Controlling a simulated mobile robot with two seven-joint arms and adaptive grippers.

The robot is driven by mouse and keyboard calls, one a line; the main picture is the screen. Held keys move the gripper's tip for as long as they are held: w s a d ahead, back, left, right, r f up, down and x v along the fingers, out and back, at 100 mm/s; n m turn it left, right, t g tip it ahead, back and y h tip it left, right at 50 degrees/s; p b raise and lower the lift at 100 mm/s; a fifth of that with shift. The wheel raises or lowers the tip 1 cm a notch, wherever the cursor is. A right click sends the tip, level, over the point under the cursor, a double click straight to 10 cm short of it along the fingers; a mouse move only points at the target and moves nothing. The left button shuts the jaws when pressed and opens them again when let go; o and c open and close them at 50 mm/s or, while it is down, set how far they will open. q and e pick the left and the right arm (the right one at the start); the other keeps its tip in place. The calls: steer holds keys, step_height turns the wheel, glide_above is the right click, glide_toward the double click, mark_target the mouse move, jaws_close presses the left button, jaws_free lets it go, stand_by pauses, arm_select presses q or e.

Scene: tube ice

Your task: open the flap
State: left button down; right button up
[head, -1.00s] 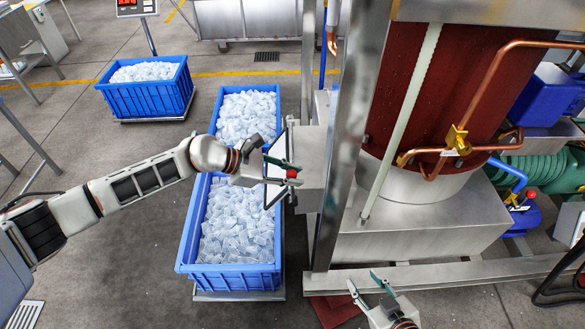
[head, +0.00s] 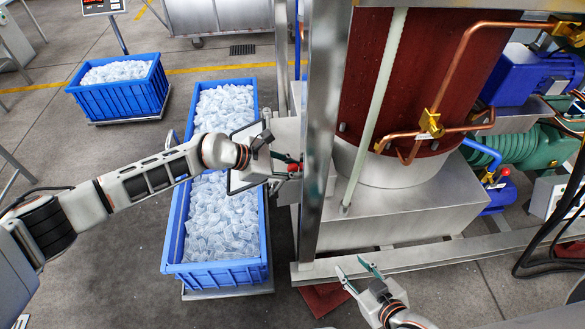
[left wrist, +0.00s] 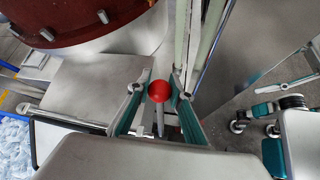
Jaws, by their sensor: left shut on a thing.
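My left gripper (head: 284,165) is at the chute on the machine's left side, above the blue crate. Its fingers are shut on a red ball knob (left wrist: 159,91) on a thin metal rod; the knob also shows in the head view (head: 293,168). A dark-edged plate, which looks like the flap (head: 236,184), juts out over the ice beside the chute (head: 285,191), partly hidden by my left gripper. Its dark edge also shows at the left of the wrist view. My right gripper (head: 356,268) is open and empty low in front of the machine.
The long blue crate (head: 215,271) full of tube ice stands under the chute. Another ice-filled crate (head: 118,99) stands at the back left. A steel post (head: 318,130) rises close to the left gripper. The red drum (head: 425,75) and copper pipes are to the right.

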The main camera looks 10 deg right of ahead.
arm_select(q)
steer(key=shift+s+d+f, duration=0.15)
steer(key=shift+s+f, duration=0.1)
steer(key=shift+s, duration=0.05)
steer(key=c, duration=1.8)
jaws_free()
steer(key=shift+w, duration=0.1)
steer(key=shift+r, duration=0.1)
steer(key=shift+a+r, duration=0.25)
steer(key=shift+a, duration=0.1)
steer(key=v, duration=1.1)
steer(key=shift+a, duration=0.1)
